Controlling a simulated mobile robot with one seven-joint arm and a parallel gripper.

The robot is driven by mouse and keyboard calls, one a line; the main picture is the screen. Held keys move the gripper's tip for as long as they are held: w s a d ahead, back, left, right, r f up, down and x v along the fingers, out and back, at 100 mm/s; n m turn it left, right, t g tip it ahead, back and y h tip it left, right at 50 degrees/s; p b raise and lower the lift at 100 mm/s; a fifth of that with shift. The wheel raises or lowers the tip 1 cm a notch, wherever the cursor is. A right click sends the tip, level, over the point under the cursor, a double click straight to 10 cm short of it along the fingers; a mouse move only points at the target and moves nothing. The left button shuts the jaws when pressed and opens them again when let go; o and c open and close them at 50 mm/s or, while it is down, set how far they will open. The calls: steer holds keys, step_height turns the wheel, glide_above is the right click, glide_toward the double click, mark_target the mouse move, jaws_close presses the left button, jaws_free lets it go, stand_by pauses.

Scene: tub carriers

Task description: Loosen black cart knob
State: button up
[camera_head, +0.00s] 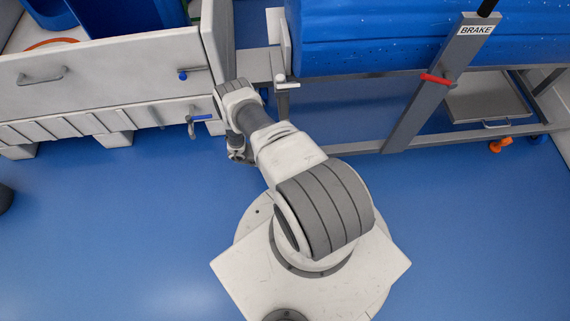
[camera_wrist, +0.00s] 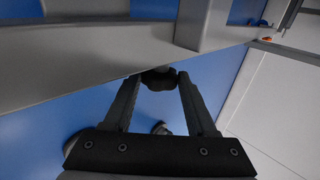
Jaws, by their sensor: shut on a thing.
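The black cart knob (camera_wrist: 158,81) sits under the edge of a grey metal frame (camera_wrist: 90,62) in the wrist view. My gripper (camera_wrist: 159,77) has one finger on each side of the knob and is shut on it. The fingers cover parts of the knob's sides. In the head view, the cart's grey frame (camera_head: 420,105) carries a large blue tub (camera_head: 385,40). My arm reaches toward the cart's left end there. The knob and my fingertips are hidden in that view.
A red lever (camera_head: 435,79) sits on the post below a BRAKE label (camera_head: 475,30). A white bench (camera_head: 110,70) with a grey handle and blue-handled fittings stands at left. An orange caster (camera_head: 500,144) is at right. The blue floor (camera_head: 110,235) at front left is clear.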

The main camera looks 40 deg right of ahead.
steer(key=shift+f+g+h, duration=0.15)
steer(key=shift+g+h, duration=0.15)
steer(key=shift+h, duration=0.5)
steer(key=o, duration=1.4)
steer(key=shift+a, duration=0.1)
steer(key=p+v, duration=0.3)
steer(key=v, duration=1.4)
steer(key=shift+w, duration=0.3)
